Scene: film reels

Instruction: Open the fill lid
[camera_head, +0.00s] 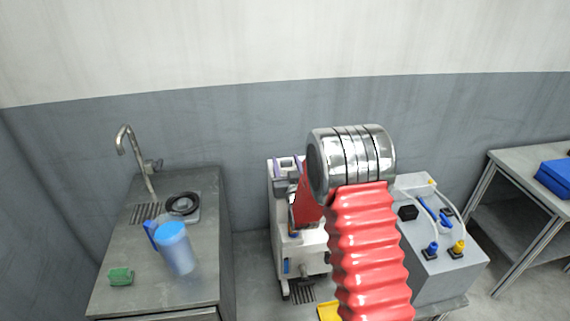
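A white machine (285,215) stands against the wall in the middle of the view, largely hidden behind my arm. Its top carries purple parts at the back left. I cannot tell which part is the fill lid, or whether it is open or shut. My arm, with red ribbed sleeves and a shiny metal joint, rises in front of the machine's right side. Its far red section slopes down over the machine's top. I cannot make out my gripper's fingers; the arm hides that area.
A grey sink counter (125,268) at left bears a tap (135,150), a blue jug (176,250), a dark round drain part (183,203) and a green sponge (121,276). A grey box (445,275) with blue and yellow fittings stands at right. A blue case (556,178) lies on a far-right table (520,165).

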